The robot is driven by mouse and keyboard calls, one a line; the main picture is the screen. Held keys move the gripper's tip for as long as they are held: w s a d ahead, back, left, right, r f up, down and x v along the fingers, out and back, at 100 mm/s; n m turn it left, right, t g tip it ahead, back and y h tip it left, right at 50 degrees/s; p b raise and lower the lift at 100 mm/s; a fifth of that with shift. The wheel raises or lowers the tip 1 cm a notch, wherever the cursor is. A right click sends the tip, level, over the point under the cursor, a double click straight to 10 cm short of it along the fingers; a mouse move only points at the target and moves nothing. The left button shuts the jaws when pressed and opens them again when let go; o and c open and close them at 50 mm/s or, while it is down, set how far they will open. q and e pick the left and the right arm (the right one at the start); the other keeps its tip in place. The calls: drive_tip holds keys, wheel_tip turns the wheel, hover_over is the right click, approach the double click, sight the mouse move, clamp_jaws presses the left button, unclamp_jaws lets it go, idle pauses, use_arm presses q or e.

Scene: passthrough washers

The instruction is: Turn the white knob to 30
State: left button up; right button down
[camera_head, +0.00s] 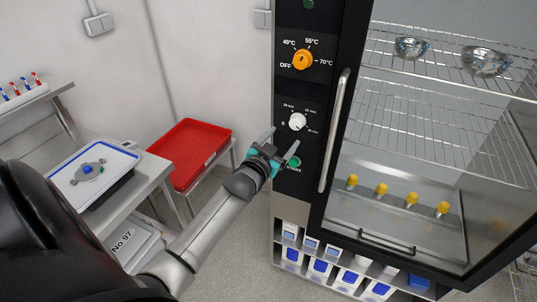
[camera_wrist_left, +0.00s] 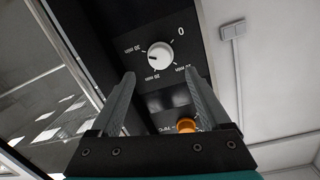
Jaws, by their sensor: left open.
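The white knob (camera_head: 297,121) is on the black control panel, below the orange knob, with a minute scale around it. In the left wrist view the white knob (camera_wrist_left: 160,55) appears upside down, with the labels 0, 20 min and 30 min readable. A dark mark shows on its left side, toward the 30 min side; its exact setting is too small to tell. My left gripper (camera_head: 279,143) is open and empty just in front of the panel, below the knob. In the wrist view its fingertips (camera_wrist_left: 159,74) are spread to either side, apart from the knob. My right gripper is not in view.
The orange temperature knob (camera_head: 302,59) is above, and a green START button (camera_head: 293,163) is partly behind my left finger. A vertical door handle (camera_head: 335,130) stands close right of the panel. A red tray (camera_head: 190,150) and white tray (camera_head: 92,170) are at left.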

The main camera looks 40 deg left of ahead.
use_arm(q)
drive_tip(key=v, duration=0.7)
drive_tip(key=shift+s, duration=0.45)
drive_tip(key=shift+d+f, duration=0.1)
